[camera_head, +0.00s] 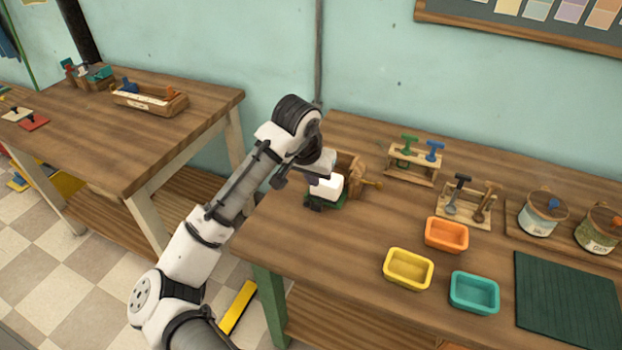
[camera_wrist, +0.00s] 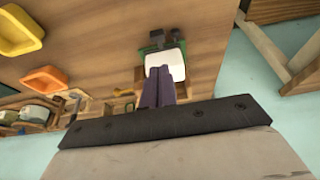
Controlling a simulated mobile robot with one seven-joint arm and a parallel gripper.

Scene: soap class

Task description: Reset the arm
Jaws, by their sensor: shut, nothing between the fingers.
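My arm reaches from the bottom left of the head view to the left end of the right-hand table (camera_head: 330,240). My gripper (camera_wrist: 158,75) shows in the wrist view as two purple fingers side by side, shut with nothing between them. In the head view it is mostly hidden behind my wrist. Just beyond the fingertips is a white block (camera_head: 327,187) on a green-based device, also seen in the wrist view (camera_wrist: 165,66). I cannot tell whether the fingertips touch it.
A wooden box (camera_head: 353,168) with a handle stands right behind the block. Yellow (camera_head: 408,269), orange (camera_head: 446,235) and teal (camera_head: 474,293) trays, stamp racks (camera_head: 414,165), jars (camera_head: 541,214) and a green mat (camera_head: 567,305) lie to the right. The table's front left is clear.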

